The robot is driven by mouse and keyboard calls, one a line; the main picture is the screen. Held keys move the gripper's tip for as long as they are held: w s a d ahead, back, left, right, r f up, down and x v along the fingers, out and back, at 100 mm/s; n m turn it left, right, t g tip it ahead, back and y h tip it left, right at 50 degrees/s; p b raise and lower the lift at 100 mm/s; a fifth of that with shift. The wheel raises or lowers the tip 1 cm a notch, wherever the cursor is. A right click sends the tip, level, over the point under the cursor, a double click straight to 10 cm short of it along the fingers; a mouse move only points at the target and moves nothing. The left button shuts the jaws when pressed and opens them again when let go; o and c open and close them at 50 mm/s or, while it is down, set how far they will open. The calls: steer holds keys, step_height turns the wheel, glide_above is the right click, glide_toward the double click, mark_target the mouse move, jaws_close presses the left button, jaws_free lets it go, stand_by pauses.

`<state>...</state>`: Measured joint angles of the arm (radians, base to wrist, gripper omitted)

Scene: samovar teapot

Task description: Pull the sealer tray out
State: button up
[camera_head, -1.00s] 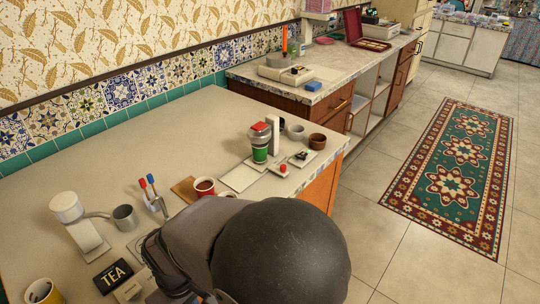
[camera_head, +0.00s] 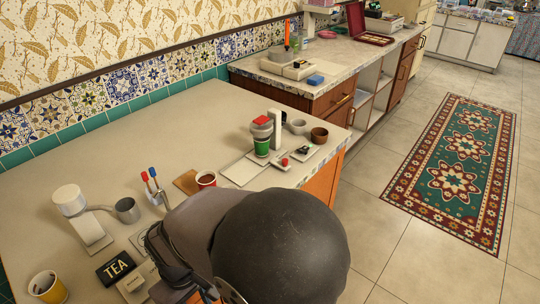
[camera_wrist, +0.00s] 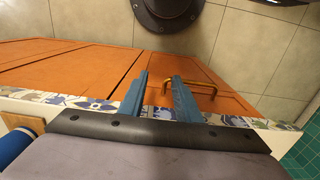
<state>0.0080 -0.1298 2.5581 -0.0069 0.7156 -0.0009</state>
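A small machine stands near the far right corner of the counter, with a white column (camera_head: 276,130), a red top (camera_head: 262,121) and a green cup (camera_head: 261,146) under it; it looks like the sealer. A flat pale tray (camera_head: 243,172) lies in front of it on the counter. I cannot tell whether it is the sealer's tray or how far out it is. In the wrist view my gripper (camera_wrist: 160,76) is open and empty, pointing past the counter edge at the orange cabinet front. The sealer is not in the wrist view. My arm hides my gripper in the head view.
A small tray with a red item (camera_head: 285,162) lies right of the pale tray. A red cup (camera_head: 206,180) stands on a brown board (camera_head: 187,183) nearby. A brass handle (camera_wrist: 195,84) shows behind the fingers.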

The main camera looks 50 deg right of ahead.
steer(key=s+d+m+t+h+b, duration=0.25)
steer(key=d+m+h, duration=0.45)
steer(key=d, duration=2.4)
steer(key=s+d+r+m+g+h+b, duration=0.1)
steer(key=s+d+r+m+b, duration=0.15)
steer(key=s+d+m, duration=0.6)
steer(key=n+t+h+b, duration=0.4)
steer(key=n+t+b, duration=0.1)
steer(key=t, duration=0.5)
glide_toward(286, 162)
steer(key=x, duration=0.2)
steer(key=r+x, duration=0.1)
steer(key=x, duration=0.4)
steer(key=shift+d+r, duration=0.15)
steer(key=shift+w+n, duration=0.25)
steer(key=shift+w, duration=0.05)
steer(key=shift+f+n+t+h+b, duration=0.45)
steer(key=shift+f+t+b, duration=0.2)
steer(key=shift+f+b, duration=0.2)
steer(key=shift+x, duration=3.65)
